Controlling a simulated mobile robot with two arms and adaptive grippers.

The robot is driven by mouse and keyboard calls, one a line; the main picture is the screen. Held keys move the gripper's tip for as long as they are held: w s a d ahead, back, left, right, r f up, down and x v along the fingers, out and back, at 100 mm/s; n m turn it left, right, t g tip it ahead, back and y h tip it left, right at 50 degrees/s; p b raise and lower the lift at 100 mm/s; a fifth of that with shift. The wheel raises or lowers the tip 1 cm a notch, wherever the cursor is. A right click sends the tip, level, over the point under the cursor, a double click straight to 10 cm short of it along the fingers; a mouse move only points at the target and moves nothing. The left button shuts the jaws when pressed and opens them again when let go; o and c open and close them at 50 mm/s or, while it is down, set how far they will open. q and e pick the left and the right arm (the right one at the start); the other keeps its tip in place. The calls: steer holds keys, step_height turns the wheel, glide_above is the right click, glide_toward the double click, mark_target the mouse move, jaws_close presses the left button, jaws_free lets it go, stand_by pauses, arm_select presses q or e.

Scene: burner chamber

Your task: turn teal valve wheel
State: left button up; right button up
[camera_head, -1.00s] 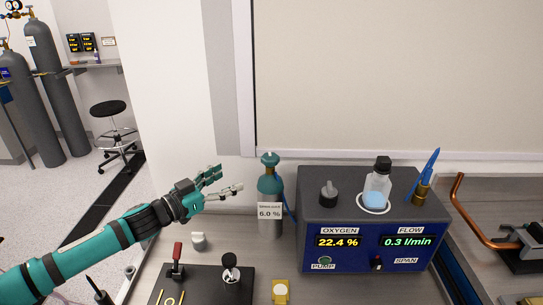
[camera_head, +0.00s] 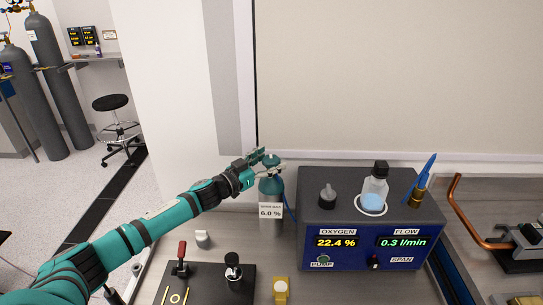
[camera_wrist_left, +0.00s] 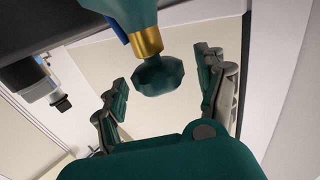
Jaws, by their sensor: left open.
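The teal valve wheel (camera_head: 271,160) sits on top of a small gas cylinder (camera_head: 270,213) with a white label reading 6.0 %. In the left wrist view, the faceted teal wheel (camera_wrist_left: 158,75) hangs below a brass collar (camera_wrist_left: 146,42), between the two fingers. My left gripper (camera_head: 270,161) is open around the wheel, with a gap visible on both sides in the wrist view. In the head view, the fingers partly cover the wheel and the cylinder's top. My right gripper is not in view.
The blue-grey oxygen analyser (camera_head: 312,235) stands close to the right of the cylinder, with a bottle (camera_head: 376,185) on top. A black plate with a red-handled lever (camera_head: 182,253) lies in front. A wall rises behind the bench.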

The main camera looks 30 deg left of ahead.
arm_select(q)
steer(key=shift+w+d, duration=0.25)
steer(key=shift+w, duration=0.25)
steer(key=c, duration=1.2)
steer(key=shift+r+m+h+p, duration=0.15)
steer(key=shift+m+h+p, duration=0.2)
steer(key=shift+h, duration=0.25)
steer(key=shift+m+g+h, duration=0.45)
steer(key=shift+g+h, duration=0.05)
steer(key=shift+h, duration=0.1)
steer(key=o, duration=1.2)
